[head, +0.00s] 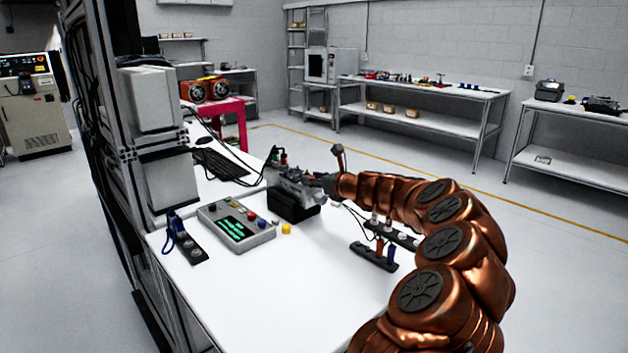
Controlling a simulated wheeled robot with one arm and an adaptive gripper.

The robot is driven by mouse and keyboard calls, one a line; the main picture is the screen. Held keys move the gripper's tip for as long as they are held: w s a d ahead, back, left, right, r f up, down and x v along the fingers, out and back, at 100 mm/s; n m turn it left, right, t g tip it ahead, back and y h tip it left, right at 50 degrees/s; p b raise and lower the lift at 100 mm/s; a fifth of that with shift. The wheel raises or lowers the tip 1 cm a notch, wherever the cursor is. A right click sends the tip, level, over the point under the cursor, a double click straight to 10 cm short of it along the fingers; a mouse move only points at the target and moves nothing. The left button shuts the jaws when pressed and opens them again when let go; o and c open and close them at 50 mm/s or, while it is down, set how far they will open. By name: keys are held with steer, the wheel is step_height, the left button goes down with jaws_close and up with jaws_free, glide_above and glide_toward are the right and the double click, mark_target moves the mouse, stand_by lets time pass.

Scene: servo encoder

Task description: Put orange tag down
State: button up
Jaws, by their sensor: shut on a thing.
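My gripper (325,183) is at the right side of the grey metal servo unit (287,181), which sits on a black base on the white table. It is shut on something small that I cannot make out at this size. An orange upright piece (380,246) stands in a black holder (364,254) beside a blue one (391,252). I cannot tell whether this orange piece is the orange tag.
A grey control box (236,227) with a green screen stands left of the servo unit, with a yellow button (286,229) nearby. A black strip (188,243) with blue loops lies farther left. A second black holder (402,241) is partly behind my arm. The table's front middle is clear.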

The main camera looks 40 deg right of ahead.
steer(key=shift+f, duration=0.15)
steer(key=o, duration=0.8)
steer(key=shift+s+d+r, duration=0.1)
steer(key=shift+s+r, duration=0.15)
steer(key=shift+s, duration=0.15)
steer(key=v, duration=1.1)
steer(key=shift+s, duration=0.1)
